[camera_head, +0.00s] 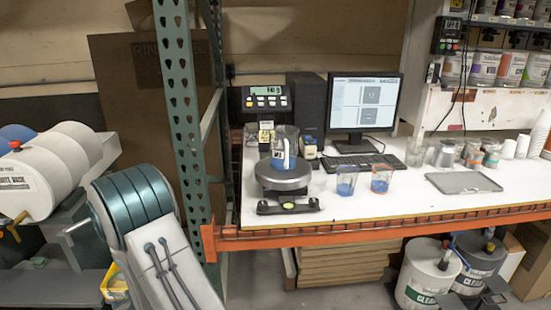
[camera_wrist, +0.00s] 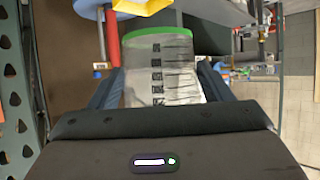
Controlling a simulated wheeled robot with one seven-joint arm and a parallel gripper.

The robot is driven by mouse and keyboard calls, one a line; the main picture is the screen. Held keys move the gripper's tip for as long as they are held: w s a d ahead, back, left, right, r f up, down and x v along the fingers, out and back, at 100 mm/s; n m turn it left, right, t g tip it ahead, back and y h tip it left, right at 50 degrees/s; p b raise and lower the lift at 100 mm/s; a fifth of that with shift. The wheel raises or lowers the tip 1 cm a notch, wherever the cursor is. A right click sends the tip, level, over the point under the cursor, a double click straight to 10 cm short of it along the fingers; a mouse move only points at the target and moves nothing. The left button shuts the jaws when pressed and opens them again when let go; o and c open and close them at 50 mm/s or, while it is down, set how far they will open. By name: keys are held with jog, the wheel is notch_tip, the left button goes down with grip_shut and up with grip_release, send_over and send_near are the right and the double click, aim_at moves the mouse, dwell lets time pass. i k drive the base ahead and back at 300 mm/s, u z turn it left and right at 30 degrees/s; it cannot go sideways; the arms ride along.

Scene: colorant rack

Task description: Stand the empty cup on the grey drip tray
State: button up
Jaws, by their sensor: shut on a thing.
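In the wrist view, my gripper (camera_wrist: 165,85) is shut on a clear cup (camera_wrist: 160,60) with a green rim and black markings down its side. No coloured liquid shows in it. The dark fingers lie on both sides of the cup. The head view does not show the gripper or this cup; only my arm shows at its lower left. The grey drip tray (camera_head: 440,183) lies flat on the white bench at the right, with nothing standing on it. I cannot make out the tray in the wrist view.
A round scale (camera_head: 283,185) bears a clear jug (camera_head: 284,148).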

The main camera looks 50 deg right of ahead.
aim_at(449, 184)
jog(key=z, duration=3.15)
jog(key=i, duration=0.55)
